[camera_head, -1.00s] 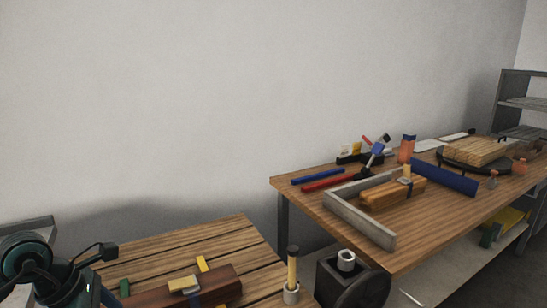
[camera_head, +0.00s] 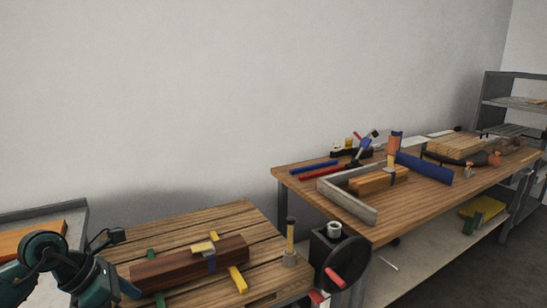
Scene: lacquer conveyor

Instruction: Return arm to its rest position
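Part of my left arm (camera_head: 88,282) shows at the lower left corner, with teal and dark links and a black cable. It is in front of the near slatted wooden table (camera_head: 235,220). The fingers of my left gripper are not visible. My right arm and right gripper are out of view.
A dark wood beam (camera_head: 175,268) with clamps lies on the near table, close to my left arm. A black box with a wheel (camera_head: 345,250) stands right of it.

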